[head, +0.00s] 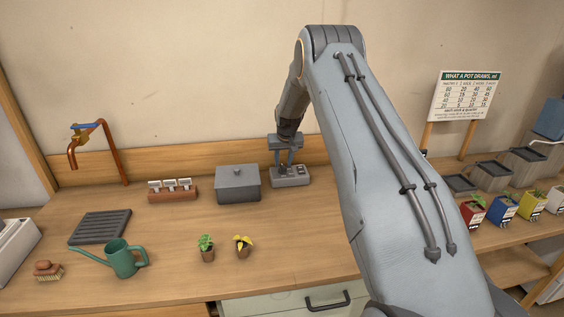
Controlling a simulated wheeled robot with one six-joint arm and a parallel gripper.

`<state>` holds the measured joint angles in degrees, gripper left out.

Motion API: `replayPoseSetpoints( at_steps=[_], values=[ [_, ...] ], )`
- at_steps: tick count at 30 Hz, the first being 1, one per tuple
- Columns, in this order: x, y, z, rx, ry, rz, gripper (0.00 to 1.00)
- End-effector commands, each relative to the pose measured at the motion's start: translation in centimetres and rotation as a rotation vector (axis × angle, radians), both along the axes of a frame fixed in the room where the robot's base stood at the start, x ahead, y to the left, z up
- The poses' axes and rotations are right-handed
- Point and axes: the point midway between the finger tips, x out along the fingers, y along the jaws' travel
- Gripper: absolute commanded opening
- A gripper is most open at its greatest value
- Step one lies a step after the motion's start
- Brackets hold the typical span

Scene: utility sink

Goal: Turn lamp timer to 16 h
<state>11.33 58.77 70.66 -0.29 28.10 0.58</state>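A low grey box (290,178) stands at the back of the wooden counter, against the backboard. It has small dark and pale details on top and looks like the lamp timer. Its dial and hour marks are too small to read, and my gripper covers part of it. My gripper (285,165) points down right over the left part of this box. Its fingers reach the box top or end just above it; I cannot tell whether they touch or hold a knob.
A grey lidded box (238,184) stands close left of the timer box. Two small potted plants (206,248) stand in front. My arm hides the counter's right part.

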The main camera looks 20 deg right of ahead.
Motion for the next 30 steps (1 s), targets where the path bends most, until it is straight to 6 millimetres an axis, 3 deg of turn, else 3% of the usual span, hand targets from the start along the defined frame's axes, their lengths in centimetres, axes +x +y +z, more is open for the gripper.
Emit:
replayPoseSetpoints(
  at_steps=[6, 17, 23, 30],
  values=[
    [0.6, 0.1, -1.3, 0.0, 0.0, 0.002, 0.31],
    [0.7, 0.2, -1.6, -0.001, 0.0, 0.004, 0.31],
    [0.7, 0.2, -1.6, 0.0, 0.0, 0.004, 0.0],
    [0.7, 0.4, -1.6, 0.001, 0.0, -0.004, 0.0]
  ],
)
